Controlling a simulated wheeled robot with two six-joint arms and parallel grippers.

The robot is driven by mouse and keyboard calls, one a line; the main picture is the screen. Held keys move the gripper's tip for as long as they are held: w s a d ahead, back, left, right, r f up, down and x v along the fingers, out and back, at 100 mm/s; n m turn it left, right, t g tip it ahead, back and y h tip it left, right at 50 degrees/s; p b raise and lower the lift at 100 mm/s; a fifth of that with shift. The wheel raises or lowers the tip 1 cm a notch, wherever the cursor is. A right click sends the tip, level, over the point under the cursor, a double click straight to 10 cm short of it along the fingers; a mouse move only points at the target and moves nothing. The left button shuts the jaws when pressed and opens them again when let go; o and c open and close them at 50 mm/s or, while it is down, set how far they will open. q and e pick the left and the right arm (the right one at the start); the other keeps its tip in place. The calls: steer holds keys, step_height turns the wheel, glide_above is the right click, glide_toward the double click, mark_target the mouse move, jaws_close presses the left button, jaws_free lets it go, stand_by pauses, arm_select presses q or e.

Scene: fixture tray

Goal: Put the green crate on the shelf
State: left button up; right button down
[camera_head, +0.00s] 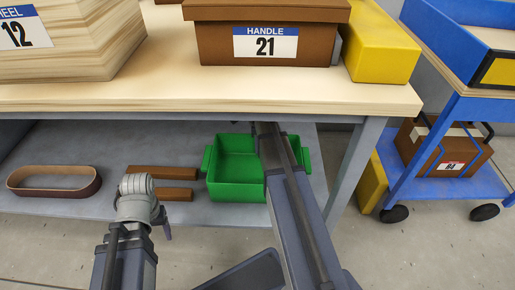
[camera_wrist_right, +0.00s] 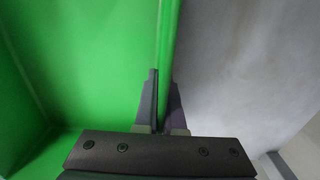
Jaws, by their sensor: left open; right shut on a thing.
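The green crate (camera_head: 235,190) is at or just over the grey lower shelf (camera_head: 100,150) under the workbench. It looks upright and empty; whether its base touches the shelf I cannot tell. My right arm crosses in front of its right part and hides the gripper in the head view. In the right wrist view, my right gripper (camera_wrist_right: 164,92) is shut on the crate's wall (camera_wrist_right: 168,45), one finger on each side of it. My left gripper (camera_head: 163,222) is open and empty in front of the shelf, left of the crate.
Two brown bars (camera_head: 163,173) lie close to the crate's left. A brown belt loop (camera_head: 55,181) lies farther left on the shelf. The workbench top (camera_head: 210,97) overhangs above, and its leg (camera_head: 352,165) stands right. A blue cart (camera_head: 440,190) is beyond.

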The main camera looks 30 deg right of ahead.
steer(key=c, duration=1.5)
jaws_free()
steer(key=shift+f, duration=0.15)
steer(key=o, duration=0.5)
step_height(320, 180, up, 8)
steer(key=p, duration=0.7)
steer(key=shift+p, duration=0.3)
